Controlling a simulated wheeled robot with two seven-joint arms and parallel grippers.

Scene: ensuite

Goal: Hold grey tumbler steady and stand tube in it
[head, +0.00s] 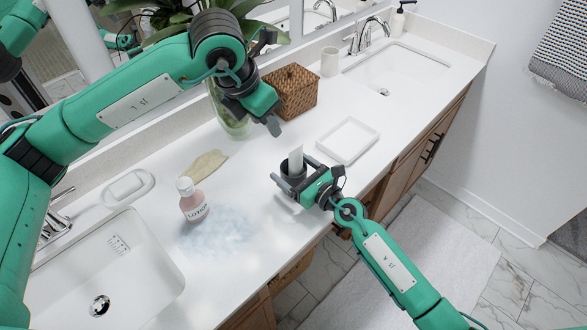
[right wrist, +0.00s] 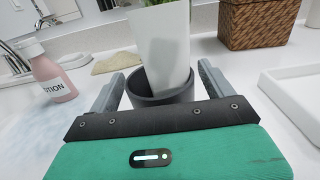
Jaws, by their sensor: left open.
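The grey tumbler (head: 291,184) stands on the counter, and it also shows in the right wrist view (right wrist: 160,100). The white tube (head: 295,160) is in it, its wide end up and leaning slightly; it also shows in the right wrist view (right wrist: 162,48). Its lower end is hidden inside the tumbler. My right gripper (head: 294,182) has a finger on each side of the tumbler, close against its wall. My left gripper (head: 274,128) is open and empty, above and a little left of the tube, apart from it.
A pink lotion bottle (head: 192,203) stands left of the tumbler, near a tan cloth (head: 205,165). A white tray (head: 347,140) lies to the right. A wicker basket (head: 291,91) and a glass vase (head: 232,122) stand behind. The counter's front edge is close to my right gripper.

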